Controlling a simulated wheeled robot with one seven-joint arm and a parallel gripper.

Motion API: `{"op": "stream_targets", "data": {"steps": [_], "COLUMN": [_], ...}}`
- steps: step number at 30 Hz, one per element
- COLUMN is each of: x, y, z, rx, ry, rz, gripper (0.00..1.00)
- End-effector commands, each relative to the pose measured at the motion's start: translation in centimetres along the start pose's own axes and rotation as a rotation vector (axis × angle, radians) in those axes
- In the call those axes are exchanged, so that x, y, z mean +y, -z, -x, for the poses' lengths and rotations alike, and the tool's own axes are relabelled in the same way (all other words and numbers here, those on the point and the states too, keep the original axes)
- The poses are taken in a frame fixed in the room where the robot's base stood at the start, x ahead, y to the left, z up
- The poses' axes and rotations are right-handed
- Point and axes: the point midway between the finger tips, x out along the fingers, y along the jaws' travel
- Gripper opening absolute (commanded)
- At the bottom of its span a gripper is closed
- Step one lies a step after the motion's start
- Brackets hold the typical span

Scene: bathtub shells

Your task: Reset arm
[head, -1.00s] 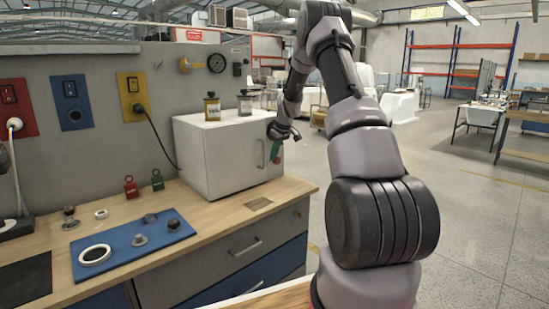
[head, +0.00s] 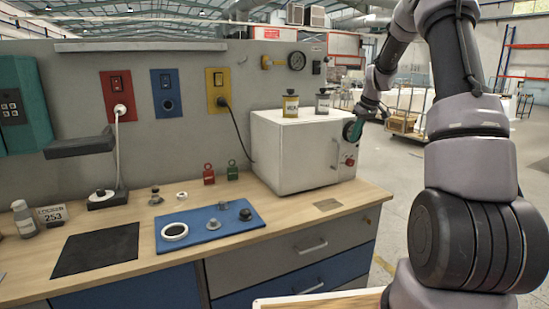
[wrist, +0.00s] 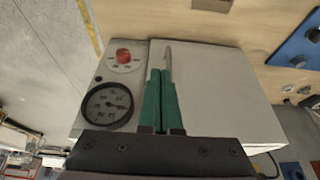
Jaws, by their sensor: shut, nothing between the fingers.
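My gripper (head: 352,131) is at the right end of the white box-shaped appliance (head: 292,150), close to its front face, in the head view. In the wrist view my gripper's two green fingers (wrist: 160,75) are together with nothing between them. They point at the appliance front (wrist: 205,90) and overlap its handle (wrist: 168,58). A round gauge (wrist: 107,104) and a red knob (wrist: 123,55) are beside the fingers. I cannot tell whether the fingers touch the appliance.
Two small jars (head: 290,104) stand on the appliance. The wooden bench (head: 285,215) carries a blue mat (head: 200,238) with small parts, a black mat (head: 95,250), and red and green padlocks (head: 209,174). Open floor (head: 395,190) lies to the right.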

Motion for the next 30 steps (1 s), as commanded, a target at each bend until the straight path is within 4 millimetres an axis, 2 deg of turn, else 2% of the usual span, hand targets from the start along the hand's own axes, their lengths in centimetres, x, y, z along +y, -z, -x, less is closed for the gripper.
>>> {"op": "stream_targets", "data": {"steps": [1, 4, 7, 11, 15, 18, 22, 27, 30], "x": [-1.2, -4.1, -7.5, -11.8, -16.1, -19.0, -22.5, -25.9, -27.1], "y": [0.2, -0.2, -1.4, -3.7, -7.2, -10.1, -14.4, -19.8, -22.0], "z": [2.1, 6.3, 10.8, 15.8, 20.3, 22.9, 25.4, 27.1, 27.3], "rx": [0.012, 0.031, 0.053, 0.085, 0.123, 0.152, 0.189, 0.233, 0.247], "ry": [-0.008, -0.020, -0.030, -0.037, -0.036, -0.031, -0.015, 0.013, 0.029], "rz": [-0.013, -0.066, -0.133, -0.225, -0.326, -0.397, -0.493, -0.607, -0.655], "gripper": [0.00, 0.00, 0.00, 0.00, 0.00, 0.00, 0.00, 0.00, 0.00]}}
